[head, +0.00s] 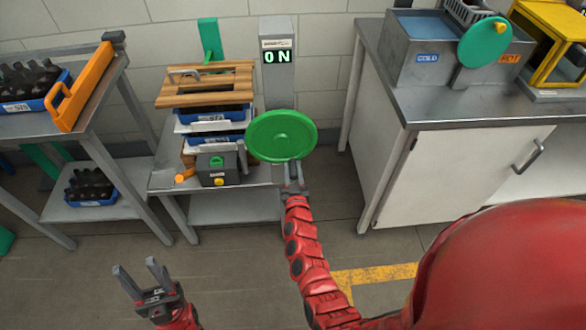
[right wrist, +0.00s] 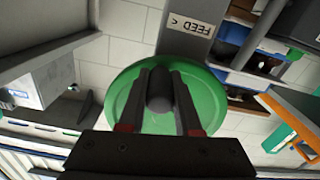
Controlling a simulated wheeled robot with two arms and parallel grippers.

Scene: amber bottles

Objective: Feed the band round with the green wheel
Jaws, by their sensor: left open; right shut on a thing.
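The green wheel (head: 281,135) is a large round disc in front of a grey post (head: 276,85) with a lit "ON" sign. My right gripper (head: 293,181) reaches up to its lower edge in the head view. In the right wrist view the wheel (right wrist: 122,98) fills the middle, and my right gripper (right wrist: 160,92) is shut on its dark knob (right wrist: 160,103). My left gripper (head: 141,274) is open and empty, low over the floor at the left. I cannot pick out a band for certain; the wheel hides part of the post.
A "FEED" label (right wrist: 190,24) with an arrow is on the post. Left of the wheel, a slatted wooden piece (head: 205,85) tops stacked blue trays. A black box (head: 218,169) stands below. Bottle crates (head: 35,106) are at the left; a cabinet (head: 450,175) is at the right.

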